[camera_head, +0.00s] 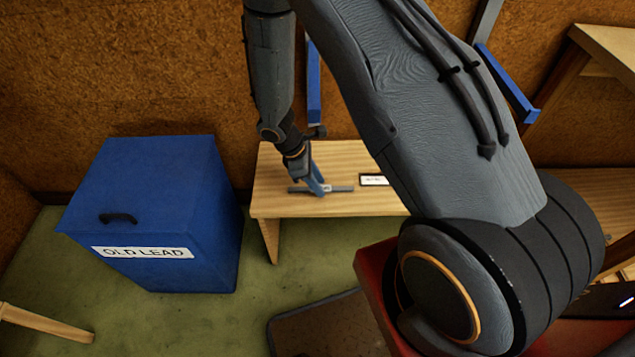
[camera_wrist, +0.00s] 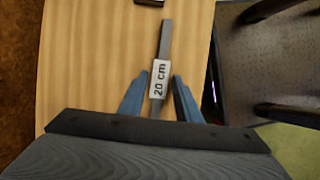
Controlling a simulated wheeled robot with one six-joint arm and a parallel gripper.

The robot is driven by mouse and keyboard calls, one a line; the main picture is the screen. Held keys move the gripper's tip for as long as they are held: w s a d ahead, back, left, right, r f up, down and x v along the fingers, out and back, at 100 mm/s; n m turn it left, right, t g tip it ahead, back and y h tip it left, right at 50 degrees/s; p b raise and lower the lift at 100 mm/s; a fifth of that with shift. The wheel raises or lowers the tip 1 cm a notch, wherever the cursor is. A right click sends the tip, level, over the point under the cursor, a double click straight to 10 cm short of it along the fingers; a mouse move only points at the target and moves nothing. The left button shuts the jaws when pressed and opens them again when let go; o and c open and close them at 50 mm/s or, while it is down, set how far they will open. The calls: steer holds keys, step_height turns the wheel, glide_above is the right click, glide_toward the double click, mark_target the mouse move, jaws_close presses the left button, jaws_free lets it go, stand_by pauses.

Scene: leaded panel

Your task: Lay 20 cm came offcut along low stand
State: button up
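The came offcut (camera_head: 342,189) is a thin grey bar with a white "20 cm" label (camera_wrist: 159,79). It appears to lie flat on the top of the low wooden stand (camera_head: 275,205), running along the stand's length near its left part. My gripper (camera_head: 319,187) points down over the bar's middle. In the wrist view the two blue fingers (camera_wrist: 160,80) stand on either side of the label, with a narrow gap showing on each side. The bar's near end is hidden behind my gripper body.
A dark-framed white label plate (camera_head: 374,180) lies on the stand right of the bar. A blue bin marked "OLD LEAD" (camera_head: 190,215) stands left of the stand. A brown wall (camera_head: 180,70) is behind. Green floor (camera_head: 235,325) shows in front.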

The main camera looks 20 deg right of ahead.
mark_target(308, 189)
steer(key=v, duration=0.7)
steer(key=shift+r, duration=0.3)
